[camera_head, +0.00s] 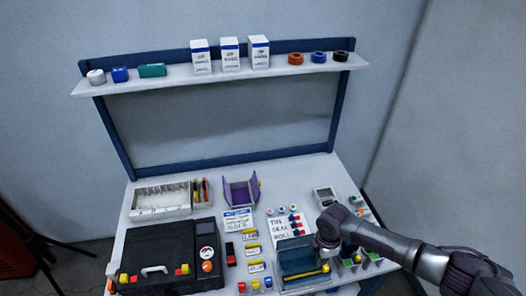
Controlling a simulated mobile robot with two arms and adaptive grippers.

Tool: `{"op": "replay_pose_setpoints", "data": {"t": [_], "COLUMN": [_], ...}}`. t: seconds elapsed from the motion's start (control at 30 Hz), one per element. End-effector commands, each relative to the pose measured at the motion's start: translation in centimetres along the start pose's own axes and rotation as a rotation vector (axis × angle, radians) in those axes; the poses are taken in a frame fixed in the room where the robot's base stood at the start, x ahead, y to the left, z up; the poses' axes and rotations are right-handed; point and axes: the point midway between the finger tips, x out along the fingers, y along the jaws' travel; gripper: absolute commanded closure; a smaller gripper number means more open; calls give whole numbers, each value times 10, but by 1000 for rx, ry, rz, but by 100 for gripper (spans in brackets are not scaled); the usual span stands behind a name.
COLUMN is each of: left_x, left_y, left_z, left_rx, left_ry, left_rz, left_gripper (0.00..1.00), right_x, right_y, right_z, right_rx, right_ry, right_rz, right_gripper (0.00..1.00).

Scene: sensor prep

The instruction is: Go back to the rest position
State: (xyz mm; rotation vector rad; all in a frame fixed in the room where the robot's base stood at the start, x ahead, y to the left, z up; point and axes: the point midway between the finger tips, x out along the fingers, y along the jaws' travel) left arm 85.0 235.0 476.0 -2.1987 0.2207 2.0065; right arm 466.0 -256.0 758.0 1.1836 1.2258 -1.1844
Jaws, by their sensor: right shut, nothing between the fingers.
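My right gripper (325,252) comes in from the right over the front right part of the bench. It is shut and empty, pointing down at the right edge of a grey-blue tray (292,256). A yellow bar-shaped item (308,274) lies along the tray's front. I cannot tell whether the fingertips touch the tray. My arm hides part of the bench to the right of the tray. My left gripper is not in view.
The white bench (312,172) holds a black case (165,255), an open purple holder (240,190), a parts bin (160,200) and a grey meter (325,197). A shelf (180,78) above carries boxes and rolls. Free space lies between bench and shelf.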

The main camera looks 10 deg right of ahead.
Motion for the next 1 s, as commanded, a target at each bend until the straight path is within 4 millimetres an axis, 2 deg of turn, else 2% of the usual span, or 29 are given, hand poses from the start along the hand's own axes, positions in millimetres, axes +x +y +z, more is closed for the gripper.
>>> {"op": "replay_pose_setpoints", "data": {"t": [0.07,0.17,0.27,0.37,0.4,0.5,0.57,0.67,1.0], "left_x": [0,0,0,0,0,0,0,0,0], "left_y": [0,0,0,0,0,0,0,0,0], "left_z": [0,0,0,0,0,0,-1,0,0], "left_rx": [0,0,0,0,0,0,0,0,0], "left_ry": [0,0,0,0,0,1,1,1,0], "left_rz": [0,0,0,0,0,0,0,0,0], "left_gripper": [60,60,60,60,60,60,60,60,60], "right_x": [0,2,2,-7,-16,-44,-60,-80,-122], "right_y": [0,-8,-26,-58,-70,-97,-109,-123,-168], "right_z": [-1,-15,-52,-108,-128,-157,-160,-152,-96], "right_rx": [0,5,29,114,174,373,502,694,1178], "right_ry": [1,19,67,154,192,269,298,319,289], "right_rz": [0,-1,5,24,38,74,95,124,198], "right_gripper": [100,100,100,100,100,100,100,100,100]}}
